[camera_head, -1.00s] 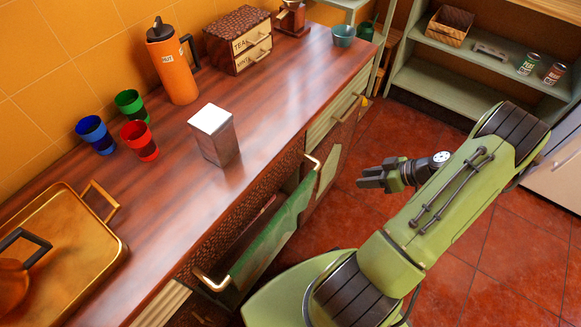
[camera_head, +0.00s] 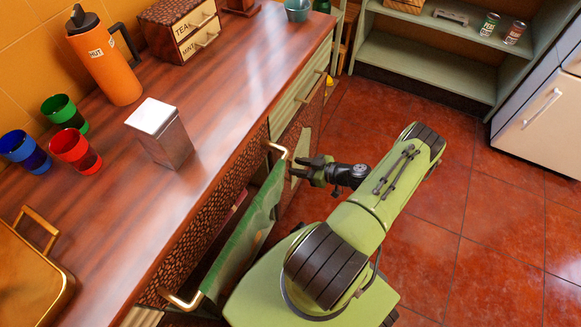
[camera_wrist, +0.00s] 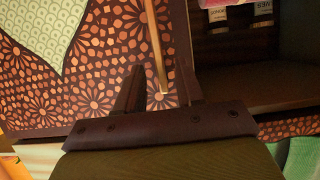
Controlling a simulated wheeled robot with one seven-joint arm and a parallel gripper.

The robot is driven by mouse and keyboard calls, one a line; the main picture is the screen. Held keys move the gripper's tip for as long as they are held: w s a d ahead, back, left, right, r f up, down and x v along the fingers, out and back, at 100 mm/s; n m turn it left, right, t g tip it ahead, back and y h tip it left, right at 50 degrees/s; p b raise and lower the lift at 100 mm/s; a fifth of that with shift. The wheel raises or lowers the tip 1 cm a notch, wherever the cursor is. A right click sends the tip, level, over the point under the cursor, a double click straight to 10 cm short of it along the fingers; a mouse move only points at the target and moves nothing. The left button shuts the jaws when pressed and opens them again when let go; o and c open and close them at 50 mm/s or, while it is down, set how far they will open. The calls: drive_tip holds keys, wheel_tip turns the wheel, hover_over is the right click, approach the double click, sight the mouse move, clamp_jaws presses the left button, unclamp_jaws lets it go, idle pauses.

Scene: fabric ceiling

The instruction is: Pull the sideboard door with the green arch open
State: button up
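The sideboard door (camera_wrist: 85,85) fills the left of the wrist view, with brown mosaic circles and part of a pale green scalloped arch (camera_wrist: 35,25). It looks shut, but its edge is partly hidden. Its slim brass bar handle (camera_wrist: 152,40) runs down from the top edge of the wrist view. My gripper (camera_wrist: 158,85) is open, one finger on each side of the handle's end; no clear contact shows. In the head view my gripper (camera_head: 312,170) is beside the sideboard front, just beyond the brass rail's far end; the door is mostly hidden there.
A green cloth (camera_head: 245,235) hangs from a brass rail jutting from the sideboard (camera_head: 215,95), beside my arm. An open dark niche (camera_wrist: 255,75) adjoins the door. A canister, cups and orange flask stand on top. Red floor to the right is clear.

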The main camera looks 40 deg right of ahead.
sight(292, 166)
drive_tip(key=x, duration=0.3)
drive_tip(key=shift+w+a+f+b, duration=0.1)
drive_tip(key=shift+w+f+b, duration=0.1)
drive_tip(key=shift+w+b, duration=0.1)
clamp_jaws()
